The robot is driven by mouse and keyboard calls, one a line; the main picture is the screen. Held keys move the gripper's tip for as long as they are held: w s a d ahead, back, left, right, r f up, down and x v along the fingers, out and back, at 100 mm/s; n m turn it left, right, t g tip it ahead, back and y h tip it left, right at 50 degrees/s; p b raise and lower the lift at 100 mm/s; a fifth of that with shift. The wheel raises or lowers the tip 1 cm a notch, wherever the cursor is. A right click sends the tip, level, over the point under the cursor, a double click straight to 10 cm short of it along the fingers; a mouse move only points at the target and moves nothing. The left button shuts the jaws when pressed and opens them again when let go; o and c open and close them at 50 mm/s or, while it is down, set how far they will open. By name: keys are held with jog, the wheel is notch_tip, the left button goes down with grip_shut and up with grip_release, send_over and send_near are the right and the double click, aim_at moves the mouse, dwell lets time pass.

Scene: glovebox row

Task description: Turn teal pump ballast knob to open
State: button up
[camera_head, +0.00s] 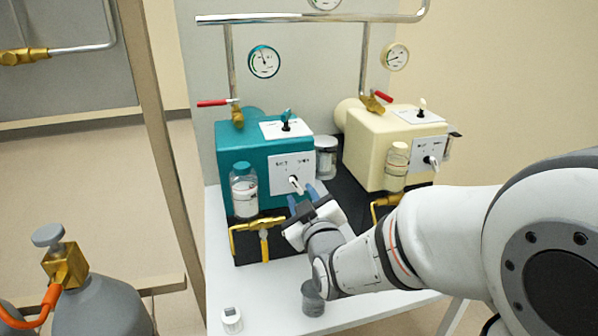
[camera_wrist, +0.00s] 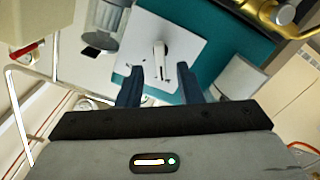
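The teal pump (camera_head: 257,153) stands on a black base on the white bench. Its front has a white labelled plate (camera_head: 282,168) with a pale lever-like knob (camera_head: 296,184); the label is too small to read. A second control (camera_head: 286,122), dark with a teal top, stands on the pump's top plate. My gripper (camera_head: 302,198) is just in front of the front knob, its blue fingers apart. In the wrist view, the open gripper (camera_wrist: 159,75) points at the plate, with the knob (camera_wrist: 160,58) roughly between the fingertips; contact cannot be told.
A cream pump (camera_head: 385,145) stands to the right. A clear bottle (camera_head: 244,190) and brass valve (camera_head: 262,228) are left of my gripper. Red-handled valves (camera_head: 219,102) and gauges (camera_head: 264,61) are above. A grey cylinder (camera_head: 100,300) stands at lower left.

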aim_at(297, 189)
jog(key=p, duration=0.2)
jog(key=shift+w+a+r+p, duration=0.15)
jog(key=shift+w+p, duration=0.25)
jog(key=shift+w+f, duration=0.2)
jog(key=shift+w, duration=0.1)
jog(key=shift+x, duration=1.05)
